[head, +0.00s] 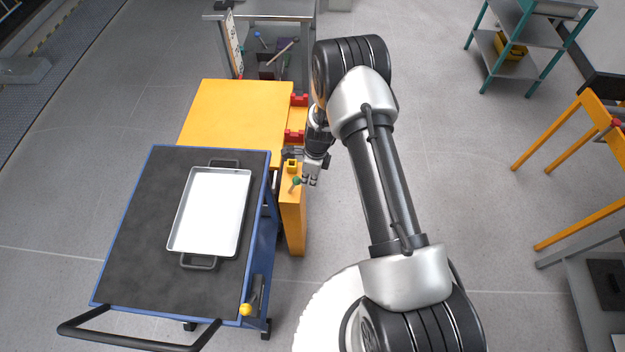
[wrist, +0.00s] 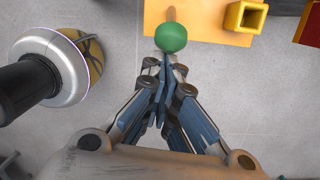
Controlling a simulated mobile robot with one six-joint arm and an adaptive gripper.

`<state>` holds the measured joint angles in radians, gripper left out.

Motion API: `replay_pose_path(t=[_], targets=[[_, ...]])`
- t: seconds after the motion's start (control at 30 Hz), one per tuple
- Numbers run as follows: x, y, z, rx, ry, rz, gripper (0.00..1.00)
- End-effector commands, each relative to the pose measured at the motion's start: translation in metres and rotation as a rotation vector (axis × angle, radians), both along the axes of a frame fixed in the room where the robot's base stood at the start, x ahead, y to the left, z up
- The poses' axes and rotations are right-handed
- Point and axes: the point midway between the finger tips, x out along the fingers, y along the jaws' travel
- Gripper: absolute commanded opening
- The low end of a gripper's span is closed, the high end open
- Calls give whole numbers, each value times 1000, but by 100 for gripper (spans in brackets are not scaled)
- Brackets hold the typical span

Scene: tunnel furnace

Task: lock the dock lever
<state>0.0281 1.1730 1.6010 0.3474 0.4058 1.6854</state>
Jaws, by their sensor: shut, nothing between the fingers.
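The dock lever has a green ball knob (head: 296,181) and stands on the narrow orange dock post (head: 292,225) beside the cart. My gripper (head: 311,181) is shut and empty, close to the right of the knob in the head view. In the wrist view my gripper (wrist: 168,62) has its fingertips together just below the knob. I cannot tell whether they touch it.
A blue cart (head: 125,270) with a dark top carries a white-lined tray (head: 210,212). A yellow square socket (wrist: 245,16) is on the dock near the lever. An orange table (head: 235,115) with red blocks (head: 295,136) stands behind.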

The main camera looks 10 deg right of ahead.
Motion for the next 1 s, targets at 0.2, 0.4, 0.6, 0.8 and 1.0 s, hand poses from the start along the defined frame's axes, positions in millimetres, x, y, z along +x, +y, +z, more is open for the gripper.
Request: replay_pose_path(t=[0.2, 0.4, 0.6, 0.8, 1.0], targets=[[5, 18, 11, -51, 15, 10, 0], [10, 30, 16, -131, 42, 2, 0], [17, 51, 17, -197, 59, 10, 0], [23, 69, 18, -263, 83, 0, 0], [28, 86, 17, -262, 84, 1, 0]])
